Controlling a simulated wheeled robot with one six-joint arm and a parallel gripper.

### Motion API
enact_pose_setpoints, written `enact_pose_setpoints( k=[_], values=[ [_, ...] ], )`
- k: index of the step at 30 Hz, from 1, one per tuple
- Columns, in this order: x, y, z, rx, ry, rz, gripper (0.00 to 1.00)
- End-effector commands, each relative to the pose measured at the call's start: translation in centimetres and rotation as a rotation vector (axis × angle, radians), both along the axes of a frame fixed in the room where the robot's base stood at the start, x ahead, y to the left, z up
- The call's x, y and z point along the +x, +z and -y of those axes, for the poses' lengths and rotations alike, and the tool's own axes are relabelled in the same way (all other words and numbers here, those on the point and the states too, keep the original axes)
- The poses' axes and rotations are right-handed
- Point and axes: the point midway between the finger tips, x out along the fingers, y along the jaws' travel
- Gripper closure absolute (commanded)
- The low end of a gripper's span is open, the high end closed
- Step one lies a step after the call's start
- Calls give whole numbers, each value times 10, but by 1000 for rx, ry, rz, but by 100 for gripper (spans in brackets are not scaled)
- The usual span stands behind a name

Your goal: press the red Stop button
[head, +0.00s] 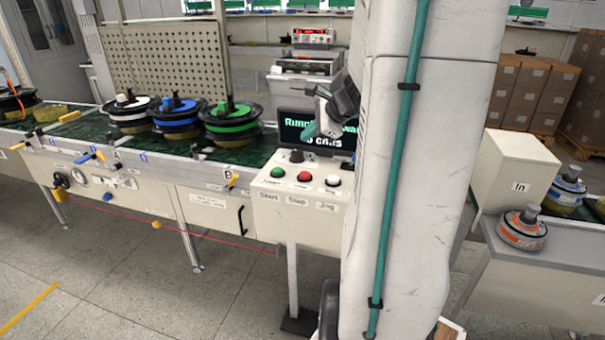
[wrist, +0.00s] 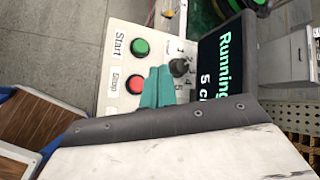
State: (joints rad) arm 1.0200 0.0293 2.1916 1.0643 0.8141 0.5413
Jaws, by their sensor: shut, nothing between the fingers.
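The red Stop button (head: 304,176) sits on the sloping top of a cream control box (head: 270,208), between the green Start button (head: 278,172) and the white Jog button (head: 333,180). In the wrist view the red button (wrist: 136,87) shows just left of my teal fingers, with the green button (wrist: 139,47) above it. My gripper (head: 309,131) is above the back of the box in the head view. In the wrist view my gripper (wrist: 159,72) is shut and empty, its fingertips between the red button and the black knob (wrist: 179,67). The white button is hidden there.
A screen (head: 318,128) behind the buttons reads "Running". A conveyor (head: 75,131) with several hub motors (head: 232,119) runs to the left. At right are a white "In" box (head: 511,175) and an orange-banded motor (head: 522,230). My white arm blocks the middle right.

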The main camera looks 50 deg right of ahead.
Motion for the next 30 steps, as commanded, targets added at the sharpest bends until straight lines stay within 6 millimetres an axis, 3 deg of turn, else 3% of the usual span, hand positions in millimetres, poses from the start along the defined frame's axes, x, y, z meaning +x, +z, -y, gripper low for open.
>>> enact_pose_setpoints(
  k=[8, 21, 30],
  values=[
    [0, -7, -1, 1, 3, 0, 100],
    [0, -66, -1, 2, 3, -2, 100],
    [0, -87, -1, -1, 4, -1, 100]
  ],
)
